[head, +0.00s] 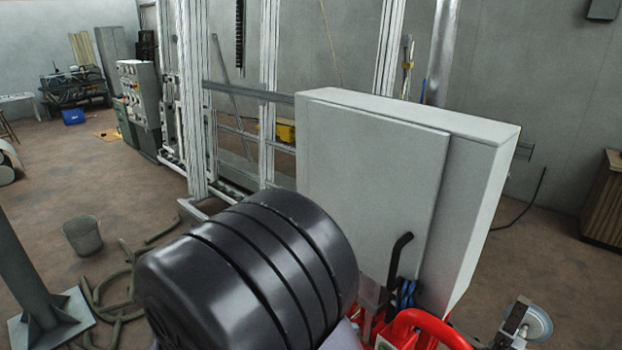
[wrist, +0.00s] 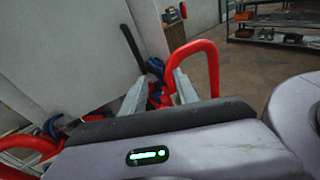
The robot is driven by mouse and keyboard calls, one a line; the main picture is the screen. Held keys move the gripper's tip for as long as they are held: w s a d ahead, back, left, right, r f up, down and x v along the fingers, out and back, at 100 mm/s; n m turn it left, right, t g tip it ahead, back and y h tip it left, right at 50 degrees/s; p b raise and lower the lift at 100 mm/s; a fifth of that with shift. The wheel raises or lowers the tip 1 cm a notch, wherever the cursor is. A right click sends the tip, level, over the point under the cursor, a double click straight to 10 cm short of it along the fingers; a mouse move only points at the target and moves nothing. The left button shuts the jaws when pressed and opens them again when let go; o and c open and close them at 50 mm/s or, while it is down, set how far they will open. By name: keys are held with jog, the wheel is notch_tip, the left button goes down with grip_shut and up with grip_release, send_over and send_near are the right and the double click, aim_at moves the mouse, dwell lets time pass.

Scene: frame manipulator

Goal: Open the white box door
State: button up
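The white box (head: 482,195) stands right of centre in the head view, with its flat door panel (head: 370,165) on its front. The panel sits slightly proud of the box; I see no clear gap behind it. A black bar handle (wrist: 131,44) shows against the pale door in the wrist view; a black bent bar (head: 398,255) shows low on the door in the head view. My gripper (wrist: 158,88) has its two grey fingers apart, with the handle ahead of them. In the head view my gripper (head: 388,300) is low in front of the door, partly hidden by my arm.
An aluminium frame (head: 195,100) stands behind and left of the box. A bin (head: 82,236) and a coiled hose (head: 105,295) are on the floor at left. A wooden cabinet (head: 604,200) stands at the right edge. Shelves (wrist: 270,30) show in the wrist view.

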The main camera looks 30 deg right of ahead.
aim_at(391, 265)
notch_tip(391, 265, up, 3)
jog(key=w+a+n+t+h, duration=0.1)
jog(key=w+n+t+h, duration=0.1)
jog(key=w+n, duration=0.1)
jog(key=d, duration=1.1)
jog(key=w+d, duration=0.1)
jog(key=d, duration=0.4)
jog(key=shift+w+d+f, duration=0.1)
jog(key=shift+d+f, duration=0.2)
jog(key=shift+d, duration=0.05)
grip_shut()
